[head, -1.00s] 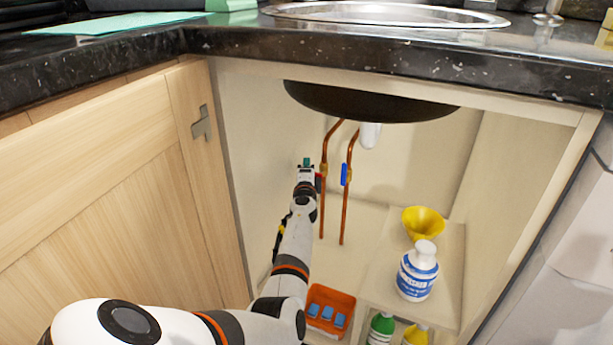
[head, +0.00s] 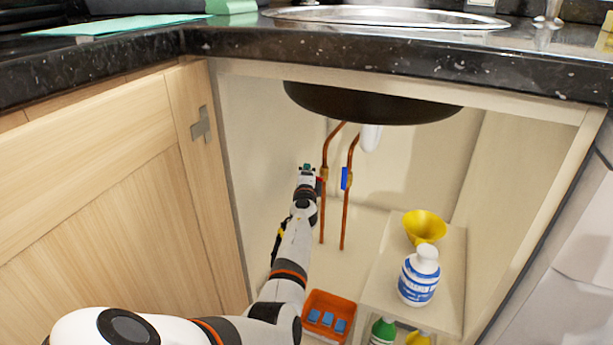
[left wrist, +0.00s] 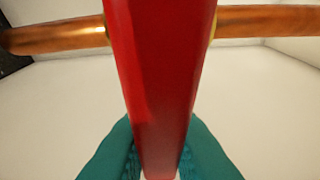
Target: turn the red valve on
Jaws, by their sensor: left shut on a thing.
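Two copper pipes run up the cabinet's back wall under the sink. The red valve handle (head: 320,185) shows as a small red piece on the left pipe, mostly hidden by my gripper. In the left wrist view the red handle (left wrist: 160,75) is large and lies across the copper pipe (left wrist: 265,21). My left gripper (head: 307,169) is at this valve; its teal fingers (left wrist: 160,155) are on both sides of the handle, shut on it. My right gripper is not in view.
A blue valve handle (head: 345,178) lies along the right pipe, close by. The sink bowl (head: 370,105) hangs above. A yellow funnel (head: 424,226) and white bottle (head: 418,277) stand on a shelf at right. An orange bin (head: 329,297) is on the floor. A wooden door (head: 110,190) is at left.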

